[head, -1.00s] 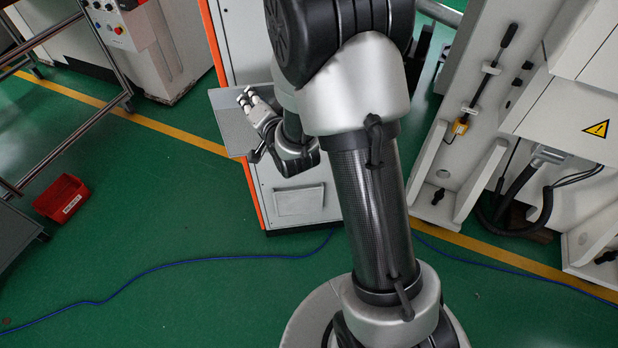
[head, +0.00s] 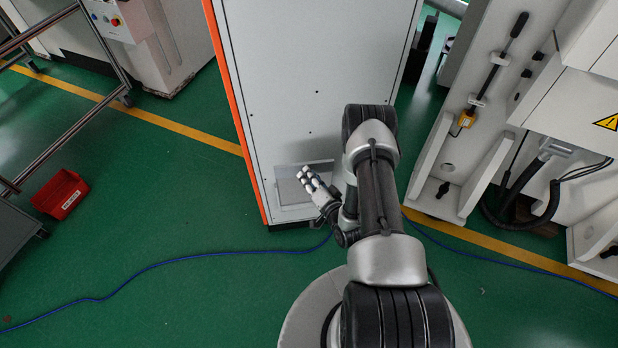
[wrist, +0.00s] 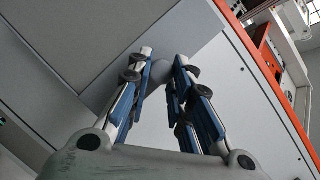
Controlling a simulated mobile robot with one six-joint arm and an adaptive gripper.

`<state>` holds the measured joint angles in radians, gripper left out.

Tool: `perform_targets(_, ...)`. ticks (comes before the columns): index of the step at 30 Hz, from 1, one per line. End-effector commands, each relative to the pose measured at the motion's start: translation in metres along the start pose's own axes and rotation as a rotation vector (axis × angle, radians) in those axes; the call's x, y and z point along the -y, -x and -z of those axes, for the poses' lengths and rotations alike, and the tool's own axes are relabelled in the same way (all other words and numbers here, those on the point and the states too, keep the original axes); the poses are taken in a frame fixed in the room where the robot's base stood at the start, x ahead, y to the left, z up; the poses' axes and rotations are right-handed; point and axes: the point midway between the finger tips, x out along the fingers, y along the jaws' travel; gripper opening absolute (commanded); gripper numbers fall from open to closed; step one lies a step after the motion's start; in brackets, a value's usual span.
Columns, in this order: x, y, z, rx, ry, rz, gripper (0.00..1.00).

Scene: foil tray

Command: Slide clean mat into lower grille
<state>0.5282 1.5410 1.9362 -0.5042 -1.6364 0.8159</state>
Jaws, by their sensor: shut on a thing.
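The clean mat, a thin pale grey sheet (head: 291,187), stands in front of the lower part of the cabinet (head: 300,90). My gripper (head: 308,178) is at it from the right and is shut on it. In the wrist view, my blue-padded fingers (wrist: 165,62) are apart at the tips, with the mat (wrist: 203,40) between and beyond them. The lower grille is in that low area of the cabinet, mostly covered by the mat and gripper. I cannot tell whether the mat touches it.
The cabinet has an orange left edge. A blue cable (head: 190,262) crosses the green floor. A red bin (head: 60,194) lies at the left beside a railed cart. White machinery (head: 450,165) stands at the right.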

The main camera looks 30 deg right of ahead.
Motion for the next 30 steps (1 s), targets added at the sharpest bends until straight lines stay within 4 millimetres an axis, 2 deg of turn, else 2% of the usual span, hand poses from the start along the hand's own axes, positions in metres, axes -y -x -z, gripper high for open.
perform_targets(21,0.001,-0.051,0.021,0.0,0.002,0.001,0.0)
perform_targets(30,0.001,-0.062,0.026,0.0,0.0,0.0,0.0)
